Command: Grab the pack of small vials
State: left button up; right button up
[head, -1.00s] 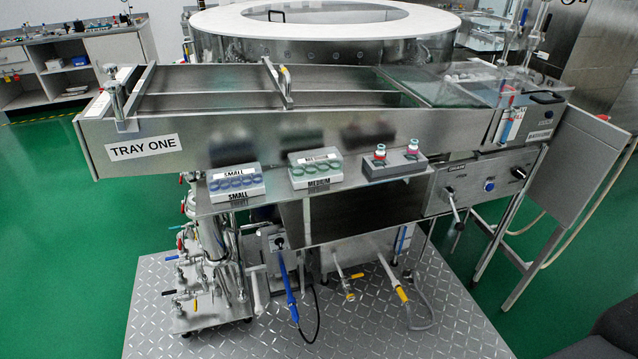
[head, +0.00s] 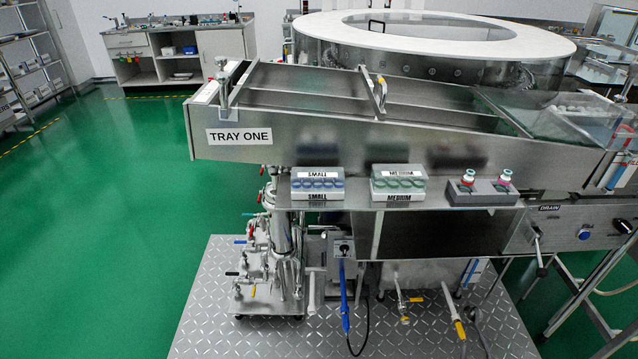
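The pack of small vials (head: 317,184) is a white box labelled SMALL with blue vial tops showing. It sits on the left part of the metal shelf at the front of the washer, below the TRAY ONE panel. A similar pack labelled MEDIUM (head: 398,185), with green tops, stands just to its right. Neither of my grippers shows in the head view.
A diamond-plate platform (head: 222,318) lies below, with pipes and valves (head: 268,275). Green floor (head: 120,220) on the left is clear.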

aim_at(306, 182)
jog(key=i+l+u, duration=0.15)
jog(key=l, duration=0.2)
jog(key=i+l+u, duration=0.15)
jog(key=l, duration=0.25)
jog(key=i+l+u, duration=0.15)
jog(key=l, duration=0.25)
jog(key=l+u, duration=0.15)
jog(key=l, duration=0.2)
